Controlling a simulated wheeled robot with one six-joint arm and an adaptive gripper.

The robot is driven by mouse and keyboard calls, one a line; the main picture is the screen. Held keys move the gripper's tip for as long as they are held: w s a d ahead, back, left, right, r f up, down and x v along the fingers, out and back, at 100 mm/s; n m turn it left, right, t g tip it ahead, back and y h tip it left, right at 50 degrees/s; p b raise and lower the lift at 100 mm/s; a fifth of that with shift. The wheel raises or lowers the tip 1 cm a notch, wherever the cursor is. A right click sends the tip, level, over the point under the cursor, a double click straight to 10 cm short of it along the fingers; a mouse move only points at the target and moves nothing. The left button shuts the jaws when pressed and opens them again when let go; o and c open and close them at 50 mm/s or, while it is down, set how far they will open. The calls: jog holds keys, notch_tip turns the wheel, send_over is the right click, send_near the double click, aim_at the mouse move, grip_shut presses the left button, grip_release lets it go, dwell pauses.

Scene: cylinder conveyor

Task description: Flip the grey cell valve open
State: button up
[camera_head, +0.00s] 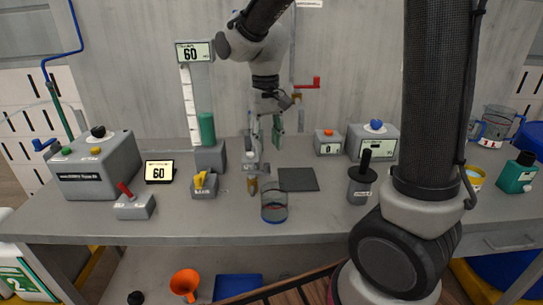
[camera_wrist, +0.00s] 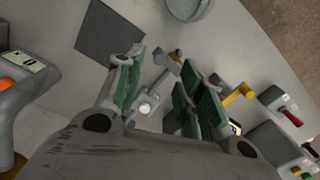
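Several lever valves stand on the bench, and I cannot read which label says grey cell. One grey valve body with an orange-brown lever tip (camera_head: 252,187) is below my gripper (camera_head: 264,140). In the wrist view its grey body (camera_wrist: 149,106) shows between my fingers, the brown tip (camera_wrist: 176,54) pointing up and right. My gripper (camera_wrist: 162,92) is open, green pads apart, one finger on either side in the picture. I see no contact, and cannot tell the height gap. A yellow-lever valve (camera_head: 203,183) and a red-lever valve (camera_head: 130,195) stand to the left.
A glass beaker (camera_head: 274,207) stands near the front edge, below a dark mat (camera_head: 298,180). A scale column with a green cylinder (camera_head: 207,128) stands left of my arm. A grey box (camera_head: 96,172) is far left. A dark-knobbed canister (camera_head: 360,186) stands right.

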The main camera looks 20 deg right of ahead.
aim_at(267, 164)
jog(key=shift+w+r, duration=0.25)
jog(key=shift+r, duration=0.05)
jog(key=shift+f+m, duration=0.1)
jog(key=shift+m, duration=0.4)
notch_tip(267, 164, down, 8)
jog(key=shift+r, duration=0.15)
grip_shut()
